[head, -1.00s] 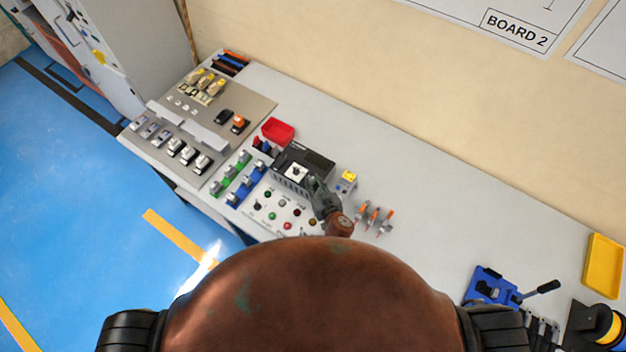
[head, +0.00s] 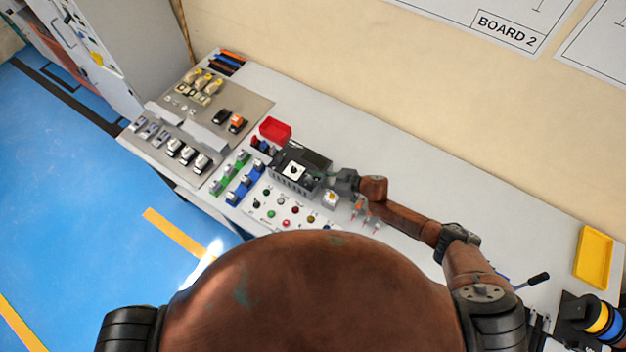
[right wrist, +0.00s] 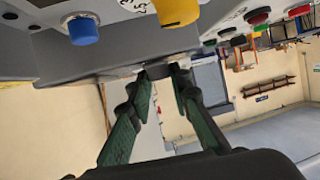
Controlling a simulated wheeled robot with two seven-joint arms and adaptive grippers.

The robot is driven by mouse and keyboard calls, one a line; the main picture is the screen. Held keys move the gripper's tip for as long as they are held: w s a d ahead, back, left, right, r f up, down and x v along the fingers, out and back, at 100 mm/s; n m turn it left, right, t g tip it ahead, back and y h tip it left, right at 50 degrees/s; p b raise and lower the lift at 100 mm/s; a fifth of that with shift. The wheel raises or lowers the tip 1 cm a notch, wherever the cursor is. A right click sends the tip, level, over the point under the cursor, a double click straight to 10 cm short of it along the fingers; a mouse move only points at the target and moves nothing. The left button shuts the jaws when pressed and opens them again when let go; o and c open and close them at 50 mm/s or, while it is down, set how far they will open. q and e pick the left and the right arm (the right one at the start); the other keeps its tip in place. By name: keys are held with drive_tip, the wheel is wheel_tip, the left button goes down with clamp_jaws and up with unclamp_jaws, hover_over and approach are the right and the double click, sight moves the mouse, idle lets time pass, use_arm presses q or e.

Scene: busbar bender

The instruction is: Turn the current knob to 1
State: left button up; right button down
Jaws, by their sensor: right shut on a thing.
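The black device (head: 302,160) stands on the bench with a white dial face (head: 294,170) on its top, carrying a small dark pointer. My right gripper (head: 328,178) comes in from the right at the device's right side, close to a small box with a yellow part (head: 330,198). In the right wrist view, its green-padded fingers (right wrist: 159,74) converge on a small dark knob-like part (right wrist: 157,70). The fingertips hide most of that part, and I cannot read its setting. A blue knob (right wrist: 84,29) and a yellow knob (right wrist: 176,10) show above. My left gripper is out of view.
A panel of coloured buttons (head: 283,211) lies in front of the device. The bench is clear towards the wall.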

drive_tip(key=shift+w+f+n+g+b, duration=0.1)
drive_tip(key=shift+n+g+b, duration=0.4)
drive_tip(key=shift+g, duration=0.1)
drive_tip(key=c, duration=1.8)
unclamp_jaws()
drive_tip(key=shift+o, duration=0.2)
drive_tip(key=v, duration=1.2)
drive_tip(key=shift+f, duration=0.1)
